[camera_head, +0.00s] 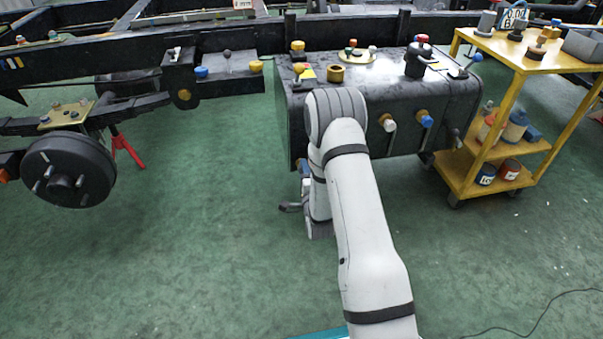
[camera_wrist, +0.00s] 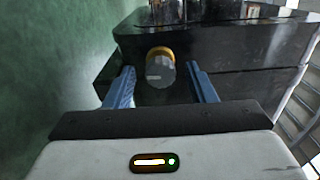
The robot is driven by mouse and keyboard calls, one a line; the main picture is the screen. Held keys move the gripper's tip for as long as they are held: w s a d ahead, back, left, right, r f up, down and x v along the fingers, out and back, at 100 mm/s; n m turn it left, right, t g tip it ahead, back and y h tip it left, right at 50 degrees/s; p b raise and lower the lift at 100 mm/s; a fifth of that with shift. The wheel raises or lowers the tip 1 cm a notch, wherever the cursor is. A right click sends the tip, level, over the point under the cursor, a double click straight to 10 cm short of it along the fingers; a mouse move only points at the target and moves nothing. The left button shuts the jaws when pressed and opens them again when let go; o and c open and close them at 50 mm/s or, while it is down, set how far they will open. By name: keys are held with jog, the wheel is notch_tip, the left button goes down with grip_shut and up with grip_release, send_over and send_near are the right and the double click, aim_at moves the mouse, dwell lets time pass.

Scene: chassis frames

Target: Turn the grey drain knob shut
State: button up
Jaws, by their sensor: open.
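The grey drain knob (camera_wrist: 160,73), a short cylinder with a pale mark and a brass-yellow collar (camera_wrist: 160,52), sticks out from the black tank (camera_wrist: 225,55) in the wrist view. My gripper (camera_wrist: 161,84) is open, with one blue finger to the left of the knob and one to the right. Gaps show between the knob and both fingers, so neither appears to touch it. In the head view the tank (camera_head: 450,98) stands behind my arm, which hides this knob and most of my gripper.
A pale knob (camera_head: 389,123) and a blue knob (camera_head: 426,121) with levers are on the tank's front. A yellow cart (camera_head: 541,62) stands to the right, and a black wheel hub (camera_head: 66,170) to the left. Green floor lies open at left; a cable (camera_head: 545,310) lies at lower right.

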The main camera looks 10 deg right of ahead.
jog(key=s+p, duration=0.2)
jog(key=s, duration=0.5)
jog(key=shift+s, duration=0.2)
notch_tip(320, 180, up, 35)
jog(key=s+n+g+p, duration=0.2)
jog(key=n+g+p, duration=0.65)
jog(key=p, duration=1.25)
jog(key=s+r+n+g+p, duration=0.7)
jog(key=s+r+p, duration=1)
jog(key=s+r, duration=0.9)
notch_tip(320, 180, up, 2)
jog(key=a+n, duration=0.1)
jog(key=n, duration=0.1)
jog(key=shift+s+r+n, duration=0.15)
jog(key=shift+s+n, duration=0.2)
